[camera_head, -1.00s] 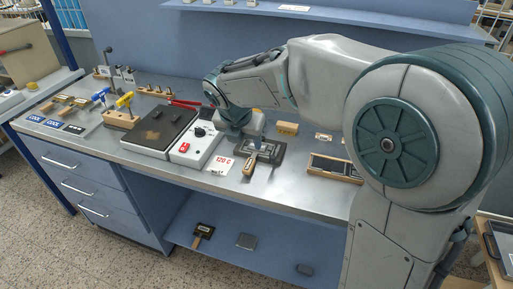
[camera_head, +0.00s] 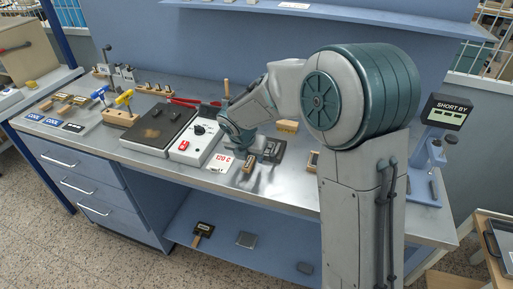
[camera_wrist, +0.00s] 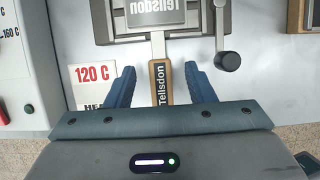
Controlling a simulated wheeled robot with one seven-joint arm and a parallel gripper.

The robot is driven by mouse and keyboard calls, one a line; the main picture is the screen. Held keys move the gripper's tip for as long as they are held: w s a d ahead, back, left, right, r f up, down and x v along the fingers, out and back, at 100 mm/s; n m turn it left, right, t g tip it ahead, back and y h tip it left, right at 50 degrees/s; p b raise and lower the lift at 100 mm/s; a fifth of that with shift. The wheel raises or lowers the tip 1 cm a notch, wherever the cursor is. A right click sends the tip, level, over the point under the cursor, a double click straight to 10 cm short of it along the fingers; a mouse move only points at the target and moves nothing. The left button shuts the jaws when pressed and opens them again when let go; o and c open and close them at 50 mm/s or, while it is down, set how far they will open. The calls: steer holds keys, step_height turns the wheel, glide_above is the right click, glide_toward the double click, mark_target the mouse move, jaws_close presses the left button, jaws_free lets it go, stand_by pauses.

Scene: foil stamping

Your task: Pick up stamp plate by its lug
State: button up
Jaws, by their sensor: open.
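The stamp plate (camera_wrist: 158,12) shows at the top of the wrist view, with "Tellsdon" lettering upside down, in a dark frame. Its lug (camera_wrist: 161,84), a wooden handle strip also marked "Tellsdon", points toward my wrist. My gripper (camera_wrist: 160,72) is open, with one blue finger on each side of the lug and visible gaps between. Whether the fingers are level with the lug or above it I cannot tell. In the head view the lug (camera_head: 248,165) shows just in front of my gripper, and my wrist partly hides the plate's dark frame (camera_head: 272,150).
A "120 C" card (camera_wrist: 94,80) lies left of the lug. A dark knob on a lever (camera_wrist: 227,60) is close to the right finger. A "SHORT BY" display (camera_head: 448,111) stands at the bench's right end.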

steer(key=shift+w+d+f, duration=0.1)
steer(key=shift+w+f, duration=0.05)
steer(key=shift+f, duration=0.25)
jaws_close()
steer(key=shift+r, duration=0.1)
